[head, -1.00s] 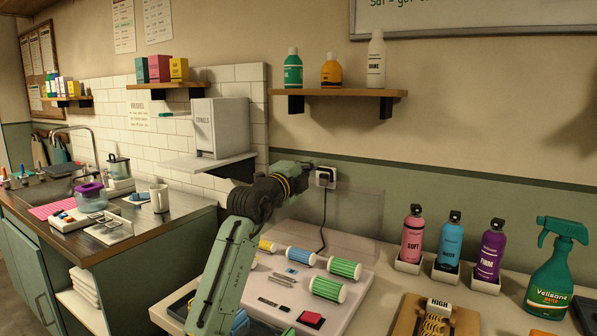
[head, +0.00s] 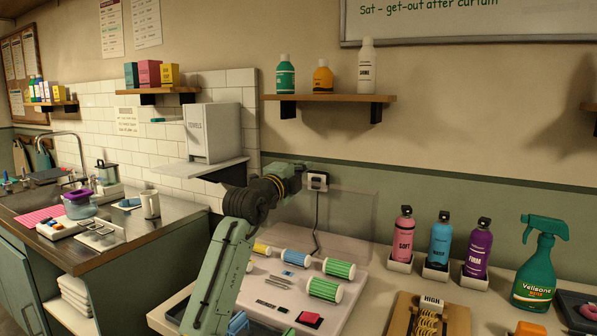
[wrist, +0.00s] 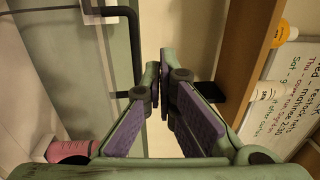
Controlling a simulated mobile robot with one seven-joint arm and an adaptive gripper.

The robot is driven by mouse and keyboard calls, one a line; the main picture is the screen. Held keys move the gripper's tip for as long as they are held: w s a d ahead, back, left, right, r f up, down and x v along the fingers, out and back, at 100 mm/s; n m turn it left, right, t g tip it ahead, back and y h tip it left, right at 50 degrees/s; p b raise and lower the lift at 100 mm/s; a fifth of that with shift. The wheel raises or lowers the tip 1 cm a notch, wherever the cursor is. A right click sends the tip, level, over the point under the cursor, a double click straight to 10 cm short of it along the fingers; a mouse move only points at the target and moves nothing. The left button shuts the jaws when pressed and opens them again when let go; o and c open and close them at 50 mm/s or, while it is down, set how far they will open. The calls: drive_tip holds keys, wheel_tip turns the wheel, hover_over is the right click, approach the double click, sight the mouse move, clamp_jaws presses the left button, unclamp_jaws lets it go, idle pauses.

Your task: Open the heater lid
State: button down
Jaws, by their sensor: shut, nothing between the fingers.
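The heater (head: 298,301) is a pale, low unit on the counter, with several white-ended rollers in green, yellow and blue on top. A clear panel, which looks like its lid (head: 350,225), stands raised behind the rollers; its outline is faint. My gripper (head: 300,172) is up near the wall, close to the socket and above the heater's back left. In the wrist view my gripper (wrist: 158,70) has its purple-padded fingers shut and empty. The heater and lid cannot be made out clearly in the wrist view. My arm hides the heater's left side.
Pink (head: 403,238), blue (head: 439,242) and purple (head: 477,250) bottles stand in holders right of the heater, with a green spray bottle (head: 536,270) beyond. A wooden shelf (head: 330,98) hangs above. A black cable (head: 317,220) drops from the socket (head: 317,181).

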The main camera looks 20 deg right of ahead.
drive_tip(key=s+a+r+b, duration=0.3)
drive_tip(key=s+a, duration=0.3)
drive_tip(key=a, duration=0.2)
drive_tip(key=shift+s, duration=0.2)
